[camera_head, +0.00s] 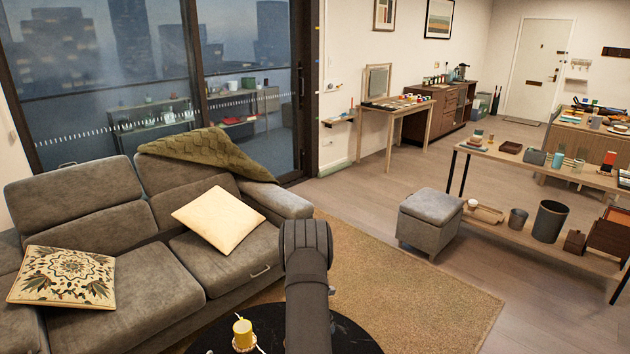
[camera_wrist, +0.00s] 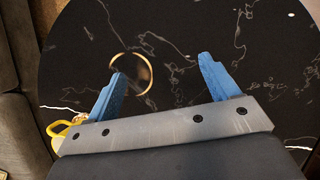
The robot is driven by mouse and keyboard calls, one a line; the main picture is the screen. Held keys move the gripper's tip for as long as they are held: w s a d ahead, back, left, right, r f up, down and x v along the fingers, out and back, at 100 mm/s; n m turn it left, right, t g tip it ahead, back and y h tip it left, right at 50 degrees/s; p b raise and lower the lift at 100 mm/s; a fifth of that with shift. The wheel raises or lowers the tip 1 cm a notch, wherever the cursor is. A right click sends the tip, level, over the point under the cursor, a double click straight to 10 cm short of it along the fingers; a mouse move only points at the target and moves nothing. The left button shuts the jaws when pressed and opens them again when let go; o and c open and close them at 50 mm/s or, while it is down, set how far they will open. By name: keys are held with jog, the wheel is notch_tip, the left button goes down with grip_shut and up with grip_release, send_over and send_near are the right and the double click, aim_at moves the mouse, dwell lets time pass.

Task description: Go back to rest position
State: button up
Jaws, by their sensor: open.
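My gripper (camera_wrist: 162,67) is open in the wrist view. In the head view my dark arm rises in front of the same black table (camera_head: 345,335), and the fingers are hidden there.
A yellow candle (camera_head: 243,333) stands on the table, left of my arm. A yellow object (camera_wrist: 60,128) shows beside the left finger's base. A grey sofa (camera_head: 165,280) with cushions is at left, a grey ottoman (camera_head: 430,222) at right. The rug (camera_head: 420,300) between is clear.

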jog(key=shift+w+a+f+m, duration=0.15)
jog(key=shift+w+f+m, duration=0.15)
jog(key=shift+f, duration=0.3)
jog(key=shift+w+a+f+m, duration=0.1)
jog(key=shift+w+f+m, duration=0.15)
jog(key=shift+f, duration=0.3)
jog(key=shift+o, duration=0.2)
dwell(0.7)
